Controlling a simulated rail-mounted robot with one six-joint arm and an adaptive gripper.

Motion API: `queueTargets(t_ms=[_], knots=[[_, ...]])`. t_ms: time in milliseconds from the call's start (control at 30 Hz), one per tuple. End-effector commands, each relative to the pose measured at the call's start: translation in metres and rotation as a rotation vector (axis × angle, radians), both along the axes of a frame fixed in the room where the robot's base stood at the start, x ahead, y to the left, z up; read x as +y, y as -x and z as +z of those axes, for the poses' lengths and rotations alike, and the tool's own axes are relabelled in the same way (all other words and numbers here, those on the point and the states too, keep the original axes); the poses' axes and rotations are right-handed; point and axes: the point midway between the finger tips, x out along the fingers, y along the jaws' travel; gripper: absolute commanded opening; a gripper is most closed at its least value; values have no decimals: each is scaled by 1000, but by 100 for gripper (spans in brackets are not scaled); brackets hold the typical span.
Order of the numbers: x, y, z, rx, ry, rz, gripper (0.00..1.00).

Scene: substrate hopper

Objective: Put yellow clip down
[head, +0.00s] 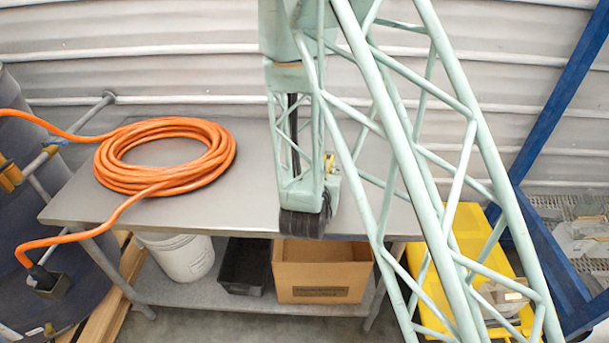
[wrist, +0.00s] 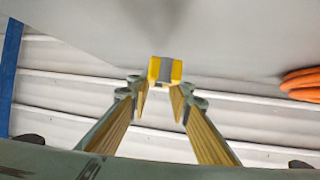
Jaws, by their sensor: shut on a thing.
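The yellow clip (wrist: 165,70) shows in the wrist view as a small yellow block with a grey band across its middle. My gripper (wrist: 164,87) is shut on it, with the clip at the tips of the two fingers. The grey table top (wrist: 235,35) fills the upper part of that view; I cannot tell whether the clip touches it. In the head view my arm hides most of the gripper above the metal table (head: 240,205). A small yellow patch shows beside the arm there, too small to identify.
A coiled orange hose (head: 215,166) lies on the table's left half. A white bucket (head: 180,258), a black bin (head: 243,266) and a cardboard box (head: 322,270) sit on the lower shelf. A yellow container (head: 470,232) and a blue post (head: 545,130) stand to the right.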

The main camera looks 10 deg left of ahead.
Motion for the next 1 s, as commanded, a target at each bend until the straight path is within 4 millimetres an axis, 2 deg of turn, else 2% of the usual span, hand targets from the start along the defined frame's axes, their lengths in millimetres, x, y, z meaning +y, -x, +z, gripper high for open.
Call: queueTargets(t_ms=[33,500,1000], knots=[[-13,-5,2,-1,0,-14,7],[-116,-31,14,-1,-1,-108,7],[-224,-42,27,-3,1,-201,7]])
